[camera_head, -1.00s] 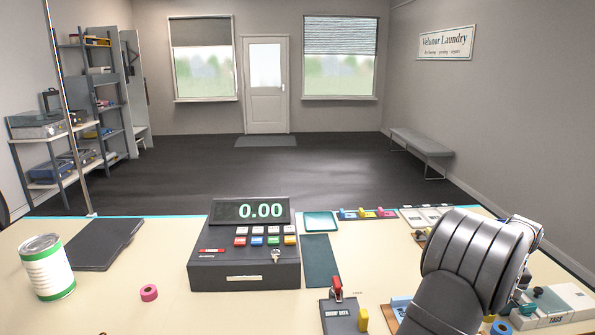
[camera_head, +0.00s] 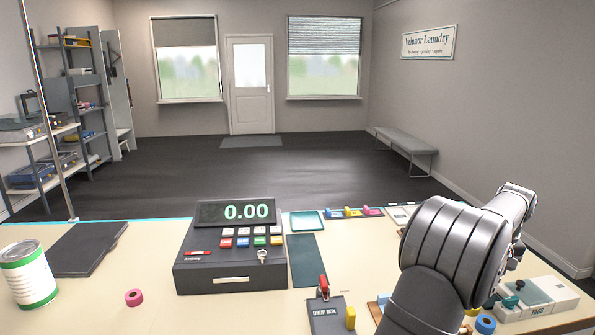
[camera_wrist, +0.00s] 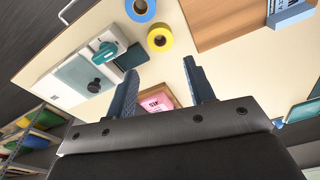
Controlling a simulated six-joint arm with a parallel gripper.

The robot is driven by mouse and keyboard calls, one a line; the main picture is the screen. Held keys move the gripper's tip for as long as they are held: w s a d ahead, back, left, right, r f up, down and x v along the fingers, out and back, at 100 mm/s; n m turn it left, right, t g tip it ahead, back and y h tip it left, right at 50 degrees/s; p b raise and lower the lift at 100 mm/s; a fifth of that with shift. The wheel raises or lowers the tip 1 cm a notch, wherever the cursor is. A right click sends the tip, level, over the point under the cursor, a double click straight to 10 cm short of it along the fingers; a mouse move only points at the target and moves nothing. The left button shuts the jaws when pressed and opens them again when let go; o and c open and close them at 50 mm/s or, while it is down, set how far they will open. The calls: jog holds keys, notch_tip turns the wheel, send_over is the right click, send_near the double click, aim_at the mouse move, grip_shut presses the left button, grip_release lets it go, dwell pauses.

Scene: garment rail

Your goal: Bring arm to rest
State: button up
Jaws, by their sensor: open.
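My arm reaches over the right side of the counter (camera_head: 130,308) in the head view, and its end is hidden there behind its own links. My gripper (camera_wrist: 163,88) shows in the wrist view with its two fingers spread apart.
A cash register (camera_head: 236,248) reading 0.00 stands mid-counter. Left are a dark folder (camera_head: 88,248), a can (camera_head: 27,275) and pink tape (camera_head: 134,298). Near the arm are a tag box (camera_head: 540,296), blue tape (camera_head: 486,323) and, in the wrist view, yellow tape (camera_wrist: 160,39).

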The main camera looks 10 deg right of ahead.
jog(key=f, duration=0.3)
jog(key=w+f, duration=0.1)
jog(key=f, duration=0.7)
jog(key=shift+w+d+f, duration=0.15)
jog(key=shift+f, duration=0.1)
jog(key=r, duration=0.5)
jog(key=shift+s+d+r, duration=0.15)
jog(key=shift+s, duration=0.25)
jog(key=s+d+r, duration=0.1)
jog(key=s+r, duration=0.9)
jog(key=r, duration=0.2)
jog(key=w+a+n+y, duration=0.1)
jog(key=w+a+n, duration=0.5)
jog(key=w+a, duration=2.1)
jog(key=shift+w+a+f+n, duration=0.15)
jog(key=shift+a+f+n, duration=0.15)
jog(key=shift+a+n, duration=0.15)
